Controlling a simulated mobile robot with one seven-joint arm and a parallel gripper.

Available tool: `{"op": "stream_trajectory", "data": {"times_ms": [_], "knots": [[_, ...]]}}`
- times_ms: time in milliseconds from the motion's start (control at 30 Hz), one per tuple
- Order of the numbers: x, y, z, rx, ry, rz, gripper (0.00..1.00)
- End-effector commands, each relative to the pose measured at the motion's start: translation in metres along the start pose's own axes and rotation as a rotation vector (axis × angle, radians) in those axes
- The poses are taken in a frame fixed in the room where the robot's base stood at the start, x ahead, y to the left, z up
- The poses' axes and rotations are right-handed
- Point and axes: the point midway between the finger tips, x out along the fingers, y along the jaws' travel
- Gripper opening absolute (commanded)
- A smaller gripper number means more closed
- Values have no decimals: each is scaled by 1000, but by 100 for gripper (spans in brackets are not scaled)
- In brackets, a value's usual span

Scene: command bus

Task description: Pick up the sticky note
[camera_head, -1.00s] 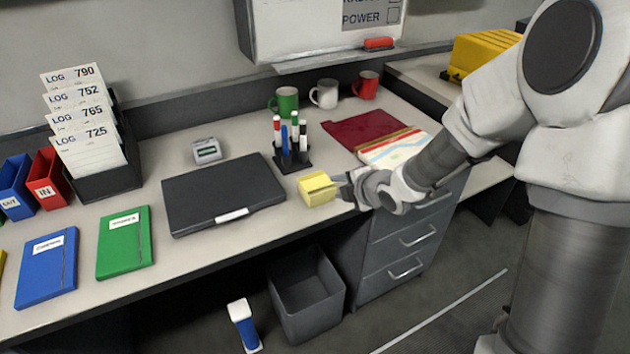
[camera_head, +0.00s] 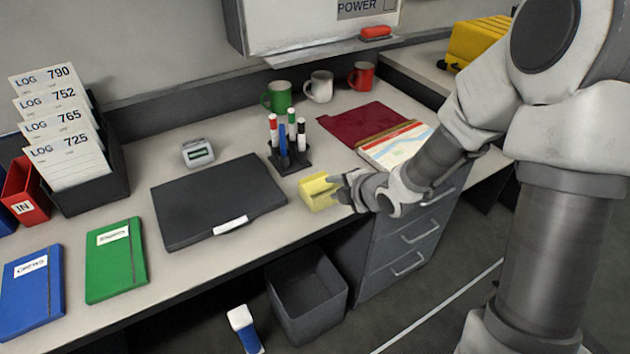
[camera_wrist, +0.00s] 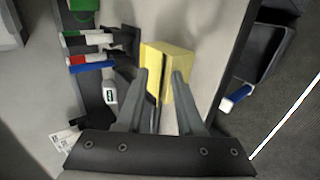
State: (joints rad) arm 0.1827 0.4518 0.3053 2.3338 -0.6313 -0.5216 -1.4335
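The sticky note (camera_head: 317,192) is a thick yellow pad on the desk, in front of the pen holder and right of the dark laptop. My gripper (camera_head: 339,186) is right beside its right side in the head view. In the wrist view the sticky note (camera_wrist: 166,58) lies ahead of the fingers, and a dark edge runs along it. My gripper (camera_wrist: 159,75) has its two fingers apart there, with their tips overlapping the near part of the pad in the picture. I cannot tell whether either finger touches it.
The pen holder (camera_head: 288,158) with several markers stands behind the pad. The closed laptop (camera_head: 218,200) lies to the left, papers and a maroon folder (camera_head: 362,130) to the right. A grey bin (camera_head: 307,295) stands below the desk's front edge.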

Motion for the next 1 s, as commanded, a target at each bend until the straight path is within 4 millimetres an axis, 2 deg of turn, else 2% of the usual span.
{"op": "stream_trajectory", "data": {"times_ms": [200, 400, 1000], "knots": [[0, 0, 0, 0, 0, 0, 35], [0, 0, 0, 0, 0, 0, 0], [0, 0, 0, 0, 0, 0, 0]]}}
